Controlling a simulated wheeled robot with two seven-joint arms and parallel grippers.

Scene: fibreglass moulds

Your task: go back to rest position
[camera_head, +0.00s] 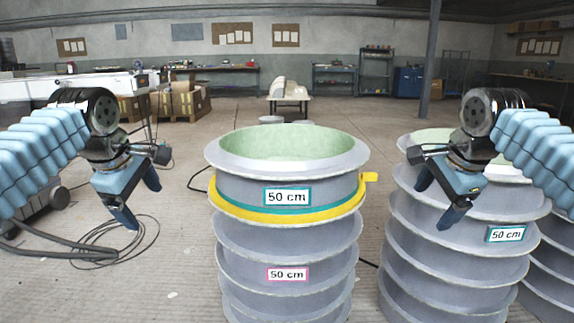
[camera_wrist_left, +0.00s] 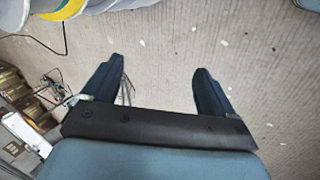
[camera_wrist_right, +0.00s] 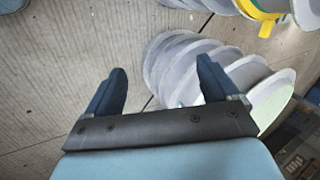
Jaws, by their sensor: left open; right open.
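My left gripper (camera_head: 137,205) is open and empty, to the left of the middle mould stack and pointing down over the floor. In the left wrist view its two fingers (camera_wrist_left: 158,88) stand wide apart with bare floor between them. My right gripper (camera_head: 436,205) is open, in front of the right mould stack in the head view. In the right wrist view its fingers (camera_wrist_right: 162,88) are apart with nothing held; one finger overlaps the mould stack in the picture. Whether it touches the stack I cannot tell.
A grey ribbed mould stack (camera_head: 288,250) with a yellow band (camera_head: 285,216) and "50 cm" labels stands in the middle. Another mould stack (camera_head: 450,265) stands to its right. Black cables (camera_head: 105,245) lie on the floor at the left.

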